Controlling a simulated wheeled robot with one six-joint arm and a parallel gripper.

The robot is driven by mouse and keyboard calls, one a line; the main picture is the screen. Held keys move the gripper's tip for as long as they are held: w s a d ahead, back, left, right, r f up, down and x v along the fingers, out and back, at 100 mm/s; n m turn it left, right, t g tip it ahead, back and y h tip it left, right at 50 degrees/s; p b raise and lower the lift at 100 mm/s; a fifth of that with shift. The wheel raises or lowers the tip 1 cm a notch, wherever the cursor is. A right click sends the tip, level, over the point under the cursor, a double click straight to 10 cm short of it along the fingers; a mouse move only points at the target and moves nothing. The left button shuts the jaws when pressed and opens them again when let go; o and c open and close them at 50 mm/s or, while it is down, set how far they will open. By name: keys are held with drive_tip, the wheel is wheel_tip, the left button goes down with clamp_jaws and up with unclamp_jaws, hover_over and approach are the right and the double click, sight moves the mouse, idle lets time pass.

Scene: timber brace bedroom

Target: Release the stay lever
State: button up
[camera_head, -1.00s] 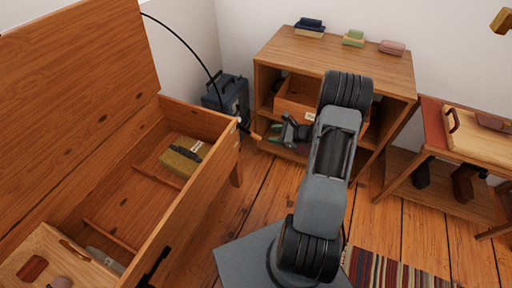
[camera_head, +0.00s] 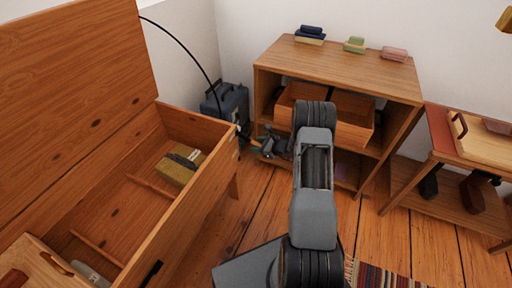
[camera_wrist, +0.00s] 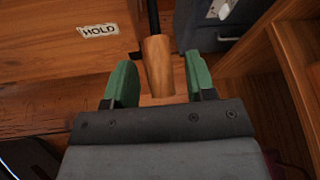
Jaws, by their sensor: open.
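The stay lever has a wooden handle (camera_wrist: 157,65) on a dark rod, in front of the chest panel with a HOLD label (camera_wrist: 98,31). My gripper (camera_wrist: 161,82) is open, with one green finger on each side of the handle. A gap shows at each finger, and I see no contact. In the head view my gripper (camera_head: 268,144) is at the chest's right corner, and the handle there is small and partly hidden. The wooden chest (camera_head: 205,180) has its lid (camera_head: 75,90) raised. A thin black curved rod (camera_head: 185,45) runs from the lid towards that corner.
A yellowish box (camera_head: 175,172) lies in the chest. A dark blue case (camera_head: 230,100) stands behind the corner. A wooden shelf unit (camera_head: 345,60) with a drawer (camera_head: 350,134) is just beyond my gripper. A low bench (camera_head: 400,185) stands at right.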

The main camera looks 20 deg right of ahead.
drive_tip(key=shift+x, duration=0.75)
drive_tip(key=shift+c, duration=0.5)
clamp_jaws()
drive_tip(key=shift+r, duration=0.1)
